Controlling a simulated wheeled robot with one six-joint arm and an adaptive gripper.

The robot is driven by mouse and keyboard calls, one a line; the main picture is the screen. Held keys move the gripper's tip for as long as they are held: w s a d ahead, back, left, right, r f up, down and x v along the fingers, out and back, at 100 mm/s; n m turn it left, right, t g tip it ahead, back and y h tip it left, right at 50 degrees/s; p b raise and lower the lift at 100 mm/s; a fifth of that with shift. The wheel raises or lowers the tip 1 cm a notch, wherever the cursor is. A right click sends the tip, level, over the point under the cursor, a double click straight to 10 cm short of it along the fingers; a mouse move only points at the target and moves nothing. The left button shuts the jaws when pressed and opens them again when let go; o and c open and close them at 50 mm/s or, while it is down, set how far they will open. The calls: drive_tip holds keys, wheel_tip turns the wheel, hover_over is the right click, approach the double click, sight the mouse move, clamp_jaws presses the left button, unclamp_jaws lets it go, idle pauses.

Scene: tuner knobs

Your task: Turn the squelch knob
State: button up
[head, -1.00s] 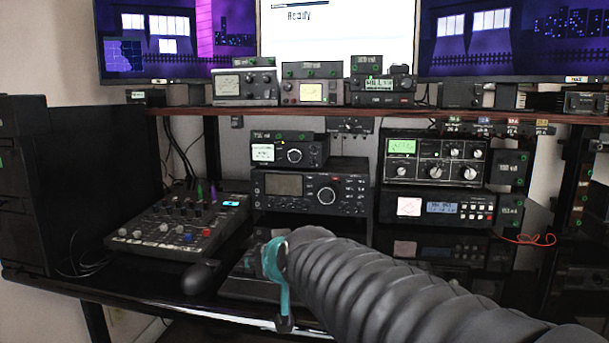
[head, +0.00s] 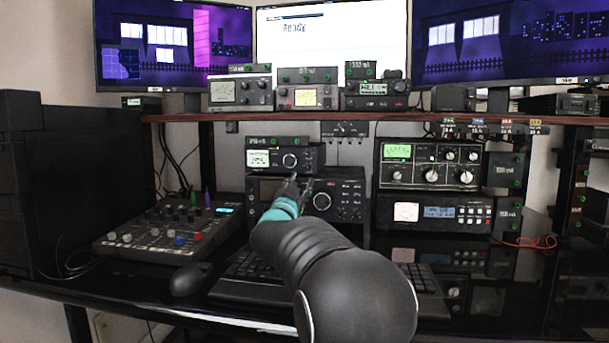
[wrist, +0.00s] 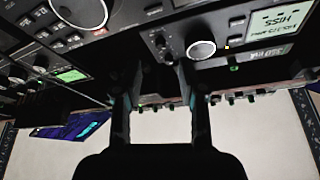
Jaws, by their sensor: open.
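No label reading squelch is legible. The small upper radio (head: 262,158) has a lit display and a round knob (head: 289,160) with a pale face; this knob also shows in the wrist view (wrist: 201,49). The larger radio (head: 352,200) below it has a big dial (head: 322,201), partly cut off at the top in the wrist view (wrist: 80,10). My gripper (head: 300,184) is just below the small radio, in front of the larger one, hiding part of it. In the wrist view its two fingers (wrist: 162,75) are apart with nothing between them. Contact with either radio cannot be told.
A shelf (head: 440,117) with several small radios runs above. More radios (head: 428,164) stand to the right. A mixer (head: 165,232), a mouse (head: 190,279) and a keyboard (head: 255,270) are on the black desk. A red wire (head: 530,242) lies at right.

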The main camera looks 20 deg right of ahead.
sight(307, 169)
drive_tip(key=shift+p+x, duration=0.35)
drive_tip(key=shift+x, duration=2.75)
drive_tip(key=shift+a, duration=0.1)
clamp_jaws()
